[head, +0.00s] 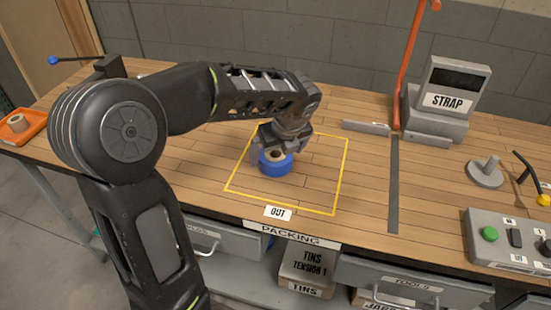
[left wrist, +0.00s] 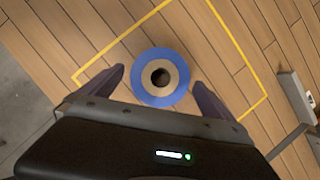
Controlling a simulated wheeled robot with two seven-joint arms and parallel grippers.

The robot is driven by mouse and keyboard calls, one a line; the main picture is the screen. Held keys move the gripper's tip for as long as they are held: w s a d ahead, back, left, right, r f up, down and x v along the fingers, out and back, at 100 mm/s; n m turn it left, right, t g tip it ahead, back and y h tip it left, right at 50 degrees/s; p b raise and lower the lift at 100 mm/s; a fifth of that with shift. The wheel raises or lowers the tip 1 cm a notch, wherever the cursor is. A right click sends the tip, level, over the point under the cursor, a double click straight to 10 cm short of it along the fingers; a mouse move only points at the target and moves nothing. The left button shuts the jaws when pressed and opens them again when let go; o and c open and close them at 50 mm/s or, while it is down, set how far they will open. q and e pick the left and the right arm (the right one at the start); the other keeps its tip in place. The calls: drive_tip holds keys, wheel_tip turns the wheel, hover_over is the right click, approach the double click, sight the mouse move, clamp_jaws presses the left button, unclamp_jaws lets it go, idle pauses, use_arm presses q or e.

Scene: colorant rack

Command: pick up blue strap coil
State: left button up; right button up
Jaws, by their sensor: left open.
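The blue strap coil (head: 276,165) lies flat on the wooden bench inside the yellow outlined square. It is a blue ring with a tan core and a dark centre hole, clear in the left wrist view (left wrist: 160,77). My left gripper (head: 270,150) is over the coil in the head view, partly hiding its back. In the left wrist view my left gripper (left wrist: 160,85) is open, with one finger on each side of the coil and gaps between fingers and coil. My right gripper is not in view.
An "OUT" label (head: 278,213) lies at the square's front edge. A grey STRAP machine (head: 436,118) stands at the back right. A button panel (head: 510,240) and a grey spindle (head: 486,172) are at right. An orange tray (head: 22,128) is at far left.

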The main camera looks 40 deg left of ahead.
use_arm(q)
drive_tip(key=shift+x, duration=1.2)
drive_tip(key=shift+c, duration=0.3)
drive_tip(key=c, duration=1.4)
